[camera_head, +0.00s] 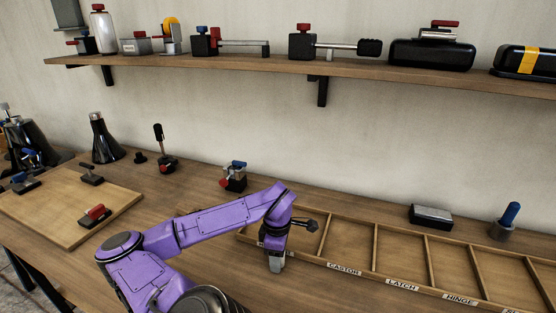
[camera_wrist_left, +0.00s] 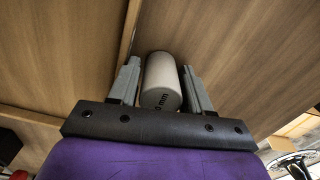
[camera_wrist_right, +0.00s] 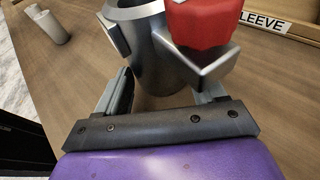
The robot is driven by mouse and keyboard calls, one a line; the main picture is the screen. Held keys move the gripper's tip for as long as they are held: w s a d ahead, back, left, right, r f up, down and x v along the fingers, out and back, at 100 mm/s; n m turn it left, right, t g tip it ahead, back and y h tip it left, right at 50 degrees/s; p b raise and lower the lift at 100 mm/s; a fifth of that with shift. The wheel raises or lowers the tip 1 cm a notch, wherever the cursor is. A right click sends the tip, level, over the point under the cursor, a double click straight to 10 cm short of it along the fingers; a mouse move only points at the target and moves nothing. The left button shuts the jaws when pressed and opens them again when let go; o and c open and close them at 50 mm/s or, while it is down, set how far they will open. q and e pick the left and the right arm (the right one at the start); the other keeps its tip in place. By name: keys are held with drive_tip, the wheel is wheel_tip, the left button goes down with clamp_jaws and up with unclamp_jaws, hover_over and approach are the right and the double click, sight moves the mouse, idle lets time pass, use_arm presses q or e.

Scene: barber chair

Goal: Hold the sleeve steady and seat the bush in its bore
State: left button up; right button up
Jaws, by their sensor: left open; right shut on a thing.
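A pale grey cylinder with "mm" lettering, which looks like the bush (camera_wrist_left: 161,80), is between the two spread fingers of my left gripper (camera_wrist_left: 157,66) in the left wrist view. In the head view that gripper (camera_head: 277,260) points down at the left end of the divided tray, and the bush is hidden. In the right wrist view my right gripper (camera_wrist_right: 163,92) is shut on a shiny metal sleeve (camera_wrist_right: 152,62) with a dark bore at its top. A red block (camera_wrist_right: 203,22) sits on a metal bracket at its side. The right gripper is outside the head view.
The divided tray (camera_head: 375,244) has labelled compartments. Two pale cylinders (camera_wrist_right: 55,28) stand on the wooden bench at the right wrist view's upper left. A shelf (camera_head: 200,62) runs above.

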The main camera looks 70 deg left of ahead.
use_arm(q)
wheel_tip(320, 180, up, 12)
drive_tip(key=shift+f, duration=0.2)
drive_tip(key=o, duration=0.4)
drive_tip(key=shift+r, duration=0.3)
wheel_tip(320, 180, down, 8)
drive_tip(key=n, duration=2.5)
drive_tip(key=shift+w+d+f, duration=0.1)
drive_tip(key=shift+w+f, duration=0.05)
drive_tip(key=shift+f, duration=0.1)
